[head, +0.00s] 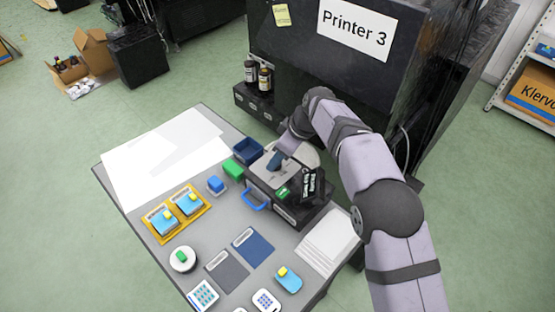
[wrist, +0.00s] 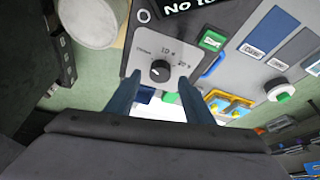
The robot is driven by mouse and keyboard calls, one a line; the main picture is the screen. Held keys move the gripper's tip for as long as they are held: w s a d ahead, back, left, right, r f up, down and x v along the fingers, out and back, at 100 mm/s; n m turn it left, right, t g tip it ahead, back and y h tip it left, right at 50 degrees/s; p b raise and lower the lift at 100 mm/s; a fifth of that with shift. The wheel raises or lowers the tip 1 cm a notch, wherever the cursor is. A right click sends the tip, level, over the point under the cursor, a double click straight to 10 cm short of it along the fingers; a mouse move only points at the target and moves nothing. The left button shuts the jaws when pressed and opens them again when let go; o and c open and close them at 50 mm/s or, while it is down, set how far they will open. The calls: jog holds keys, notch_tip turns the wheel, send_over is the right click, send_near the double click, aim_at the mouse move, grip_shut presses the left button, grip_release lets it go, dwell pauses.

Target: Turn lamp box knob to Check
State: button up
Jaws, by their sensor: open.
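The lamp box (head: 290,208) is a dark box with a light grey top plate, on the grey table. In the wrist view its plate (wrist: 178,45) carries a round black knob (wrist: 160,71) with a light pointer mark. Small labels stand around the knob; one reads like "10 s", and the one at its left is too small to read surely. My gripper (wrist: 160,82) is open, its two blue fingers either side of the knob and apart from it in the picture. In the head view my gripper (head: 277,161) is over the plate; the knob is hidden there.
A black sign with white letters (head: 313,185) and a green label stand at the box's right. A blue tray (head: 248,151), a green block (head: 233,170) and a blue-handled item (head: 256,199) are close by. White paper (head: 165,160) covers the table's left. Printer 3 (head: 330,60) stands behind.

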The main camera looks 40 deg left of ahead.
aim_at(285, 173)
jog(key=b+v, duration=0.1)
jog(key=v, duration=0.4)
dwell(0.4)
jog(key=w+d+m, duration=0.1)
jog(key=d, duration=0.1)
jog(key=w+d+m, duration=0.1)
jog(key=w+d, duration=0.1)
jog(key=d, duration=0.1)
jog(key=w+d+r, duration=0.1)
jog(key=d, duration=0.1)
jog(key=shift+w+d+m+t+h+p, duration=0.3)
jog(key=shift+w+d+m+t, duration=0.05)
jog(key=shift+w+m+t, duration=0.05)
jog(key=w+d+m+t+h+p, duration=0.2)
jog(key=d+m, duration=0.6)
jog(key=d, duration=1.6)
jog(key=s+d+f+m+g+h, duration=0.1)
jog(key=s+d+m, duration=0.3)
jog(key=s+d, duration=0.4)
jog(key=s+d+f+m, duration=0.1)
jog(key=s+d+m, duration=0.4)
jog(key=d, duration=0.9)
jog(key=s+p, duration=0.1)
jog(key=s, duration=0.2)
jog(key=shift+s+f+m+g+h, duration=0.25)
jog(key=shift+m+g+h, duration=0.05)
jog(key=shift+g+h, duration=0.1)
